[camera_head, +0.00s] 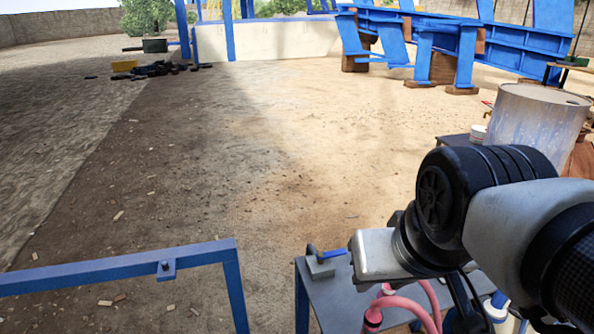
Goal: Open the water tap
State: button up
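My arm comes in from the right edge, and the metal housing at its end, my gripper (376,256), is over a small grey table (338,300) at the bottom. I cannot make out its fingers or whether they are open or shut. A small grey block with a blue handle (330,254) is on the table's far left corner, just left of my gripper; I cannot tell whether this is the water tap. No other tap can be made out. Pink hoses (404,303) curve below my gripper, partly hidden by the arm.
A blue rail (120,268) crosses the lower left. A pale metal drum (525,122) stands at the right behind my arm, near a white container (478,132). Blue steel framework (455,45) fills the back right. Open dirt ground (240,150) lies beyond the table.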

aim_at(321, 256)
jog(key=l+u, duration=0.45)
jog(key=l, duration=0.3)
jog(key=l+u, duration=0.45)
jog(key=l, duration=0.25)
jog(key=j+z, duration=0.1)
jog(key=i+j, duration=0.05)
